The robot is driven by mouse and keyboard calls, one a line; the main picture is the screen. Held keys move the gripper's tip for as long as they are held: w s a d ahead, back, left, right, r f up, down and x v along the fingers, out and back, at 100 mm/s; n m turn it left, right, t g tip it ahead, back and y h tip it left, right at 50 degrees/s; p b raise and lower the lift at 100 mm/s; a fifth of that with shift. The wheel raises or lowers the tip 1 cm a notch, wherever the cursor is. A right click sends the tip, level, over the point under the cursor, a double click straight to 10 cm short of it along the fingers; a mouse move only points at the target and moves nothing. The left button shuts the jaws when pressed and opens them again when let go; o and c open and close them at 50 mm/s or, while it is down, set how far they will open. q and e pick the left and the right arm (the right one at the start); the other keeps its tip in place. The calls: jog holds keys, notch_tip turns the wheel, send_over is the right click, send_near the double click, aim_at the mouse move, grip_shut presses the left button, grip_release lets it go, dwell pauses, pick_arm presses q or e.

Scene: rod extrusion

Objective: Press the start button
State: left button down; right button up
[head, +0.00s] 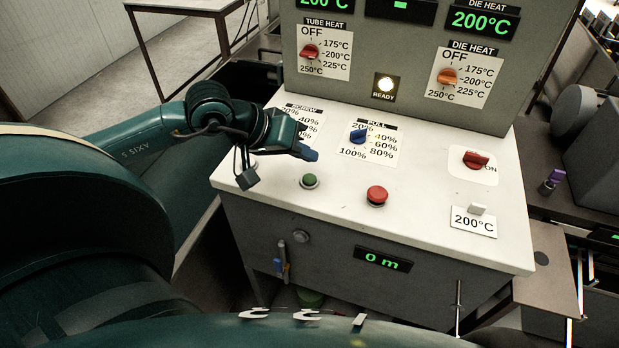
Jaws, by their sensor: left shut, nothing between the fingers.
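A green button (309,181) sits on the left part of the white console top (420,215). A red button (377,195) sits to its right. I see no label that names either one as the start button. My left gripper (312,155) is shut and empty. In the picture its tip lies just above the green button, beside the blue PULL knob (358,136). The gap between its tip and the console is hard to tell. My left arm partly covers the SCREW dial label (306,120). My right gripper is not in view.
The upright panel behind holds a red tube heat knob (310,51), an orange die heat knob (447,76) and a lit READY lamp (385,85). A red switch (475,159) and a 200°C card (474,221) are at the right. The front display (383,259) reads 0 m.

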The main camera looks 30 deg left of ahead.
aim_at(304, 180)
pick_arm(q)
jog(key=shift+f+b, duration=0.9)
jog(key=shift+f, duration=0.05)
jog(key=shift+f+b, duration=0.5)
jog(key=shift+b, duration=0.15)
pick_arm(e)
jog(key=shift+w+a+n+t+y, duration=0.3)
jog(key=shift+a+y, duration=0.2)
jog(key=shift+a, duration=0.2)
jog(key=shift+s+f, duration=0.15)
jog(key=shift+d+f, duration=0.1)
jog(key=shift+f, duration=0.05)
pick_arm(q)
jog(key=shift+f, duration=0.1)
